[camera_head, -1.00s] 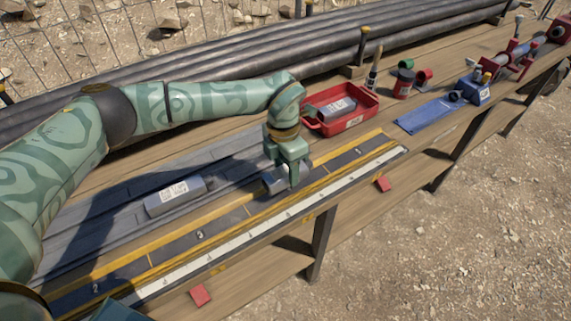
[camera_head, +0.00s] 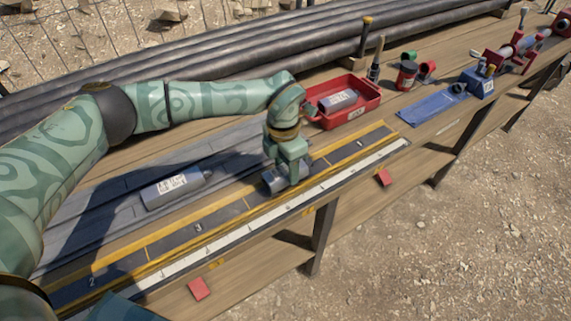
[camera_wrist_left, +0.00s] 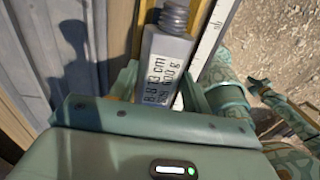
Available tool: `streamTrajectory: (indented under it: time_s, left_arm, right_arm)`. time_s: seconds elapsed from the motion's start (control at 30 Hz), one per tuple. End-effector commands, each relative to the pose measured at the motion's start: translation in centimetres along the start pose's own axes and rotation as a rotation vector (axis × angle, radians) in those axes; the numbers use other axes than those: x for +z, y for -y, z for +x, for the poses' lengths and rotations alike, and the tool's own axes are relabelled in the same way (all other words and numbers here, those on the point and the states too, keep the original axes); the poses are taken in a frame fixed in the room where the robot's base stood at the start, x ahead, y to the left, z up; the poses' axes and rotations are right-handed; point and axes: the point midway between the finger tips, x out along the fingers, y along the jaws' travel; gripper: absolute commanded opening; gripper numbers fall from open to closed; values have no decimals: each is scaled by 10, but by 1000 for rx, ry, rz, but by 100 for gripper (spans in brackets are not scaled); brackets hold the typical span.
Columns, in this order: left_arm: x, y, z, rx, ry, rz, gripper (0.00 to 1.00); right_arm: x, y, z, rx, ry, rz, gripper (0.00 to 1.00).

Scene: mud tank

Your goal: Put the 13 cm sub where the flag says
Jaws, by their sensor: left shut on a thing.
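Another grey sub (camera_head: 172,188) with a white label lies on the grey boards to the left. A third sub (camera_head: 337,101) lies in the red tray (camera_head: 352,119). I cannot make out a flag.
A white scale (camera_head: 245,233) runs along the strip's front side. Red pieces (camera_head: 199,288) show below the front edge. A blue cloth (camera_head: 430,110), a blue block (camera_head: 476,84), cups and a red clamp stand to the right. Long dark pipes (camera_head: 200,75) lie behind.

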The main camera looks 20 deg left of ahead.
Motion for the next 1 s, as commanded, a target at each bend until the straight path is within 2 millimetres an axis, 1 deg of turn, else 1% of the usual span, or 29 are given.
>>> streamTrajectory:
  time_s: [0.4, 0.7, 1.0]
  left_arm:
    - [0, 0, 2, -1, 1, 0, 0]
    - [1, -1, 8, 0, 1, 0, 0]
    - [1, -1, 9, 0, 1, 0, 0]
  right_arm:
    - [2, -5, 0, 7, 3, -2, 0]
    - [2, -6, 1, 8, 3, -1, 0]
    - [2, -6, 1, 8, 3, -1, 0]
